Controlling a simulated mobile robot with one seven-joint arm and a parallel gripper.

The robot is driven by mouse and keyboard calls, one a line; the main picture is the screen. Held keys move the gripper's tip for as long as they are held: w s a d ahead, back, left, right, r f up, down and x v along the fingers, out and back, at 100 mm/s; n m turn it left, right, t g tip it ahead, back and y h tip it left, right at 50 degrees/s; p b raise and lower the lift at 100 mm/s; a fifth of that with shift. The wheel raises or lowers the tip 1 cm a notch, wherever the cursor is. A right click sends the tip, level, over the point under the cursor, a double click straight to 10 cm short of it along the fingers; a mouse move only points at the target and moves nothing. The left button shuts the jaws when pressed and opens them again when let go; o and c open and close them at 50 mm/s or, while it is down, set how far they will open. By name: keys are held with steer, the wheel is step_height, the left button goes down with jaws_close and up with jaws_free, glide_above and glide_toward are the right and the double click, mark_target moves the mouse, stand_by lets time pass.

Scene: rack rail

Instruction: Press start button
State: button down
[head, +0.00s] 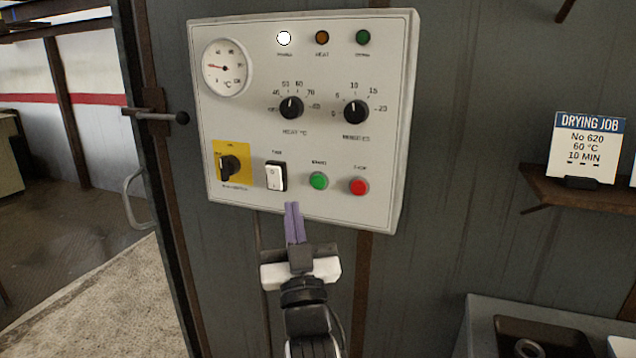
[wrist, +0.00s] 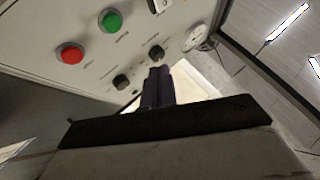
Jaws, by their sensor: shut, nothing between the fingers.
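The green start button (head: 319,180) sits in the lower row of a pale control panel (head: 240,123), left of the red stop button (head: 359,186). In the wrist view the green button (wrist: 110,20) and red button (wrist: 70,53) show at upper left. My gripper (head: 292,205) is shut and empty, its purple fingers upright at the panel's bottom edge, below and left of the green button. Its fingertips (wrist: 158,72) also show in the wrist view, away from both buttons. Whether the fingers touch the panel I cannot tell.
The panel also bears a white rocker switch (head: 276,176), a black rotary switch (head: 229,167), two knobs, a gauge (head: 225,67) and a lit white lamp (head: 284,38). A job card (head: 585,148) reads 60 °C, 10 MIN. A door handle (head: 135,203) stands at left.

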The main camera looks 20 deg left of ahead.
mark_target(313, 197)
steer(key=shift+w+d+b, duration=0.2)
steer(key=shift+w+b, duration=0.4)
steer(key=shift+w, duration=3.65)
steer(key=shift+w, duration=0.15)
steer(key=shift+w, duration=0.3)
steer(key=shift+w+b, duration=0.3)
steer(key=shift+w, duration=0.1)
steer(key=shift+s, duration=0.85)
steer(key=shift+s+a+p, duration=0.1)
steer(key=shift+s+p, duration=0.25)
steer(key=shift+s, duration=2.15)
